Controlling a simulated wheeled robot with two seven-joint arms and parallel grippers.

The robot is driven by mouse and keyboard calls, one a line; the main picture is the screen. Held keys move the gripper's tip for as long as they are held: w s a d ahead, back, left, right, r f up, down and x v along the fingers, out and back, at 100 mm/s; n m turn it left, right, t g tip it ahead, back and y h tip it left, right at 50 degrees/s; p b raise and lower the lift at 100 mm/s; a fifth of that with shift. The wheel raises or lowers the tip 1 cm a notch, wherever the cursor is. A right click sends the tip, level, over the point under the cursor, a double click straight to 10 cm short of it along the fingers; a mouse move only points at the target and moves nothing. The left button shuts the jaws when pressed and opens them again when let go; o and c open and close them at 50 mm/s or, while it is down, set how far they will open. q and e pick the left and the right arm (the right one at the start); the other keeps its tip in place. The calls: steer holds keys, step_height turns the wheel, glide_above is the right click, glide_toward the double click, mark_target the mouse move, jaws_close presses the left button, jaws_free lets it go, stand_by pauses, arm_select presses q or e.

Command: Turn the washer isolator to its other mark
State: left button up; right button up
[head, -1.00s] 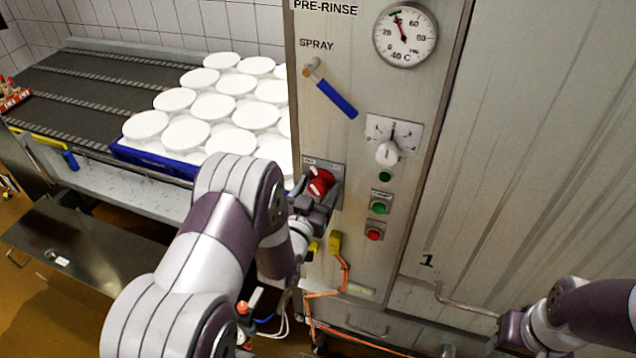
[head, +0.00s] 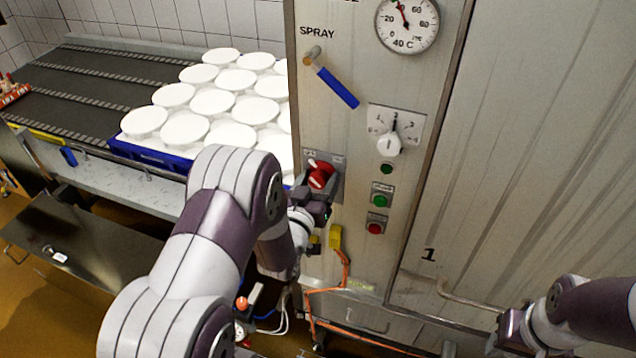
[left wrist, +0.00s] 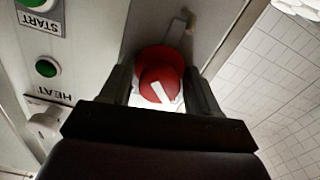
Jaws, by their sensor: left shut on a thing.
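The washer isolator (head: 321,172) is a red rotary knob with a white stripe on a grey plate, low on the left side of the steel panel. In the left wrist view the red knob (left wrist: 160,68) sits between the two dark fingers, its white stripe slanted. My left gripper (head: 315,193) is at the knob and shut on it; it also shows in the left wrist view (left wrist: 157,84). The plate's marks are too small to read, and the gripper partly hides the plate. My right gripper (head: 506,333) is at the lower right, its fingers not clear.
Right of the isolator are a selector knob (head: 388,145), a green button (head: 381,199) and a red button (head: 376,224). A blue-handled spray lever (head: 338,88) is above. White moulds (head: 213,102) in a blue crate (head: 150,155) stand on the conveyor at left.

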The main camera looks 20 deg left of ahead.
arm_select(q)
steer(key=o, duration=0.7)
steer(key=shift+s, duration=0.15)
steer(key=s+b, duration=0.1)
steer(key=s, duration=0.3)
steer(key=s+b, duration=0.1)
steer(key=s, duration=0.3)
steer(key=s+b, duration=0.1)
steer(key=s, duration=0.3)
steer(key=shift+s+d+b, duration=0.15)
steer(key=shift+d+b, duration=0.2)
steer(key=shift+b, duration=0.05)
